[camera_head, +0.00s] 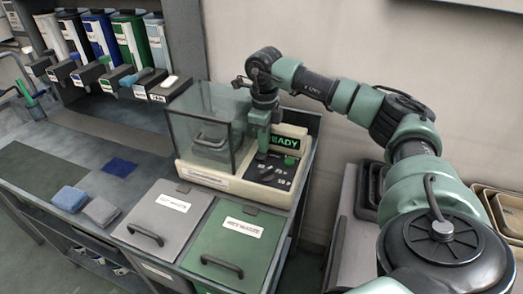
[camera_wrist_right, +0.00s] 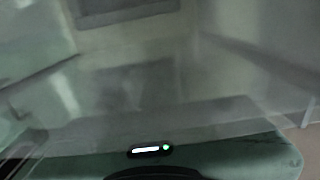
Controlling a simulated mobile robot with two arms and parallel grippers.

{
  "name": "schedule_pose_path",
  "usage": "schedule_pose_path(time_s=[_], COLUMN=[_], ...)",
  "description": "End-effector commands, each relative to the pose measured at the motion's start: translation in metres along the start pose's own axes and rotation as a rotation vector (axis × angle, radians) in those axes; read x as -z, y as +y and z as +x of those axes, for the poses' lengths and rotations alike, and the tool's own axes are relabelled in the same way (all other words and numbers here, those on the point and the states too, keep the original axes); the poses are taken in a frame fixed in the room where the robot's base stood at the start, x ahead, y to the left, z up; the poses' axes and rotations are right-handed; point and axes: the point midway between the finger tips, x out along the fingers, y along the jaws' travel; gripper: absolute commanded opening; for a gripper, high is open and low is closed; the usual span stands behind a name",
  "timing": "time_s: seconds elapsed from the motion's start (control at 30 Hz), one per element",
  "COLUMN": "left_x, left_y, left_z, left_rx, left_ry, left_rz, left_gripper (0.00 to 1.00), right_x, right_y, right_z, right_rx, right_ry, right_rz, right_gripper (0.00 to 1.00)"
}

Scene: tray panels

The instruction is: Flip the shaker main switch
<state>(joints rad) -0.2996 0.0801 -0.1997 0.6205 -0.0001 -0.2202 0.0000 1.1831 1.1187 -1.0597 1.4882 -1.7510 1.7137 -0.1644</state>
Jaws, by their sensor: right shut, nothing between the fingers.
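The shaker (camera_head: 207,178) is a beige machine at the back right of the counter, with a clear box-shaped cover on its left part. Its display (camera_head: 287,142) is lit green with letters ending in "ADY". A dark control panel (camera_head: 272,174) with small white marks and a green spot lies below the display. My right gripper (camera_head: 262,156) points down at the panel, shut and empty, and hides part of the display and panel. I cannot tell whether it touches the panel or which control is the main switch. The right wrist view is hazy and shows no switch clearly. My left gripper is not in view.
A grey lid (camera_head: 165,216) and a green lid (camera_head: 233,240), both with handles, lie in front of the shaker. Several coloured dispensers (camera_head: 103,36) stand at the back left. Trays (camera_head: 508,212) are at the right.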

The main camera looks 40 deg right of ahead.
Motion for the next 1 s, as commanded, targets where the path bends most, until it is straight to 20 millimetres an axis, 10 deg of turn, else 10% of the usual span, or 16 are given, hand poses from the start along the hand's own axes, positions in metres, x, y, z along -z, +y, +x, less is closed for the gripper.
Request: schedule_pose_path(time_s=[1.0], left_x=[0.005], left_y=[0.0], left_z=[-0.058], left_rx=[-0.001], left_ry=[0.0], left_rz=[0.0], left_gripper=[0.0], right_x=[0.0], right_y=[0.0], right_z=[-0.07], right_rx=[0.0], right_ry=[0.0], right_rz=[0.0], right_gripper=[0.0])
